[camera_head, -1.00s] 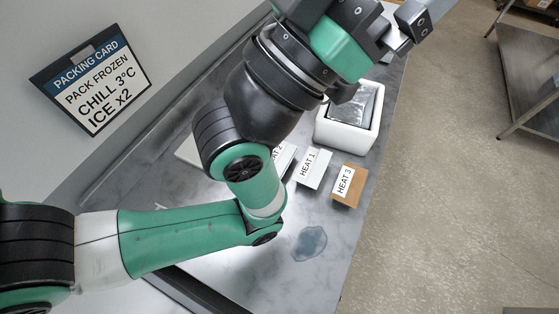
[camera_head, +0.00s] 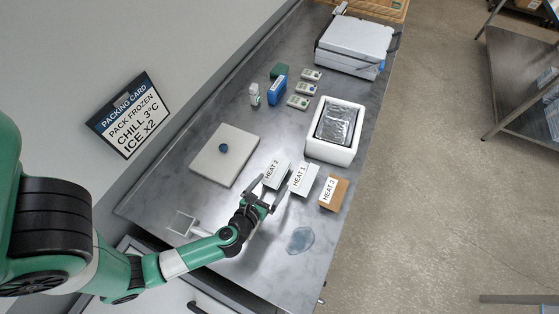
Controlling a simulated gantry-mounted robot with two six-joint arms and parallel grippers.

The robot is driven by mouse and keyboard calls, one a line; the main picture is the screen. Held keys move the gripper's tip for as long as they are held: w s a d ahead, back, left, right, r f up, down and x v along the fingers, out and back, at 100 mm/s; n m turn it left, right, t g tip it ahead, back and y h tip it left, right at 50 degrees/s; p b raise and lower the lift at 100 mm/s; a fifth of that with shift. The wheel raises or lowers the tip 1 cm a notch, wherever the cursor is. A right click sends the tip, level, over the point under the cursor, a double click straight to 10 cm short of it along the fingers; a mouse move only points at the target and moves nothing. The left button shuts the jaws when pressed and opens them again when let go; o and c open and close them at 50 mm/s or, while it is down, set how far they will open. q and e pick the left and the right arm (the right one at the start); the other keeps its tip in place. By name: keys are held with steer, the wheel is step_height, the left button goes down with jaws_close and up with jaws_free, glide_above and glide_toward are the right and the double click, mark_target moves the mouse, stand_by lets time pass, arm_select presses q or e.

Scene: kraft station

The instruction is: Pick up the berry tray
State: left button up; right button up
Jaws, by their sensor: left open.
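I cannot make out a berry tray for certain in this view. My left gripper (camera_head: 269,190) is open, low over the steel table, just in front of the white block labelled HEAT 2 (camera_head: 273,173). No held object shows between its fingers, and I cannot tell whether it touches the block. A white block labelled HEAT 1 (camera_head: 304,179) and a brown block labelled HEAT 3 (camera_head: 334,194) stand in a row to its right. My right gripper is not in view.
A white foam box (camera_head: 335,153) with a silver liner stands behind the blocks. A pale board (camera_head: 225,168) with a dark knob lies left. A bluish puddle-like patch (camera_head: 300,240) is at the front. A closed white case (camera_head: 355,45) and small boxes stand farther back.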

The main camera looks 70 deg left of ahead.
mark_target(278, 168)
arm_select(q)
steer(key=s, duration=0.3)
steer(key=shift+s+a+g+p, duration=0.1)
steer(key=shift+a+g+p, duration=0.05)
steer(key=shift+g+p, duration=0.2)
steer(key=shift+w+a+f, duration=0.25)
steer(key=shift+w, duration=0.25)
steer(key=b+x, duration=0.1)
steer(key=x, duration=0.4)
steer(key=shift+w+a, duration=0.15)
steer(key=shift+w, duration=0.1)
steer(key=b+x, duration=0.1)
steer(key=x, duration=0.4)
steer(key=shift+w, duration=0.2)
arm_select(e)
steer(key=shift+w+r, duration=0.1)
arm_select(q)
steer(key=shift+c, duration=0.3)
steer(key=shift+r, duration=0.1)
steer(key=c, duration=1.1)
steer(key=shift+c, duration=0.2)
steer(key=shift+r, duration=0.1)
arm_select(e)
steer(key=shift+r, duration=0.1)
